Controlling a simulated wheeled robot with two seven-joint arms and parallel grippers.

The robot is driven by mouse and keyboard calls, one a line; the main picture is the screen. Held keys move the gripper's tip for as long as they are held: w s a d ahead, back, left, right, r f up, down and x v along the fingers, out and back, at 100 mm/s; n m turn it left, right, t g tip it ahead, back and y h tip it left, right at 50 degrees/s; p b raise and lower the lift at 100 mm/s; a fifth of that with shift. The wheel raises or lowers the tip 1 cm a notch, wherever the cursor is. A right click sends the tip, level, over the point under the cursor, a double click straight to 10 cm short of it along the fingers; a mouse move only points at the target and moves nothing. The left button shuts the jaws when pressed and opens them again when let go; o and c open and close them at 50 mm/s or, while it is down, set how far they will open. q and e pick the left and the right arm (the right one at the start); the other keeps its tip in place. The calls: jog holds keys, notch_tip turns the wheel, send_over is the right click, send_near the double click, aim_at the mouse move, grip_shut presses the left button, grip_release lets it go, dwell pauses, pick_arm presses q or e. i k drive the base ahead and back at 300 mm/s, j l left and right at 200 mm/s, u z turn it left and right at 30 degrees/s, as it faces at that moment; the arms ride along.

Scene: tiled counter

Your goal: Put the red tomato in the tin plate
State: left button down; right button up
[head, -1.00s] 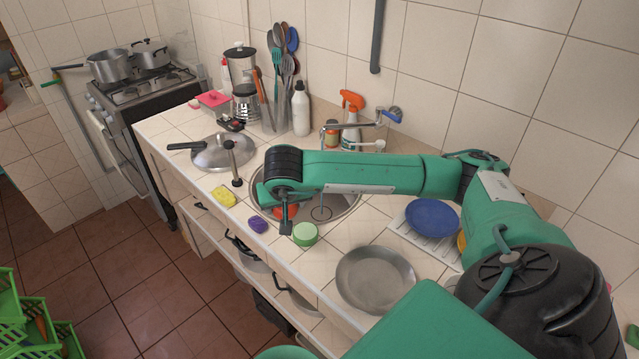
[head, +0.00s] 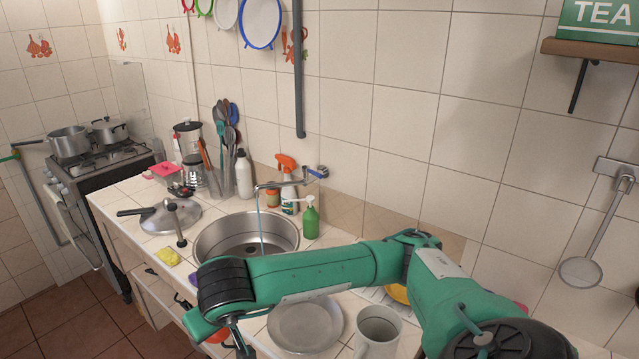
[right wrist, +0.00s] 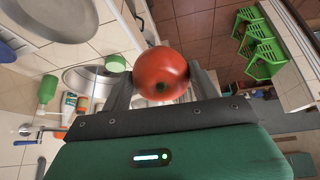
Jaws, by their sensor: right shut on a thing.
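The red tomato (right wrist: 160,75) is between the two fingers of my right gripper (right wrist: 158,84), which is shut on it. In the head view the tomato (head: 216,337) is mostly hidden behind my right gripper (head: 236,345), low in the picture near the counter's front edge. The tin plate (head: 303,328) is a round grey dish lying on the counter, right of the gripper in the head view. It looks empty, and my right forearm passes just above it in the picture. My left gripper is not in view.
The sink (head: 246,238) is behind my right forearm, with water running from the tap (head: 285,185). A grey mug (head: 377,330) stands right of the plate. A green soap bottle (head: 310,218) is beside the sink. A yellow sponge (head: 168,257) lies left.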

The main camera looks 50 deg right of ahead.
aim_at(322, 326)
jog(key=k+z, duration=0.15)
jog(key=z, duration=1)
jog(key=j+z, duration=0.15)
jog(key=z, duration=0.3)
jog(key=j+z, duration=0.15)
jog(key=z, duration=0.3)
jog(key=j+z, duration=0.2)
jog(key=z, duration=0.25)
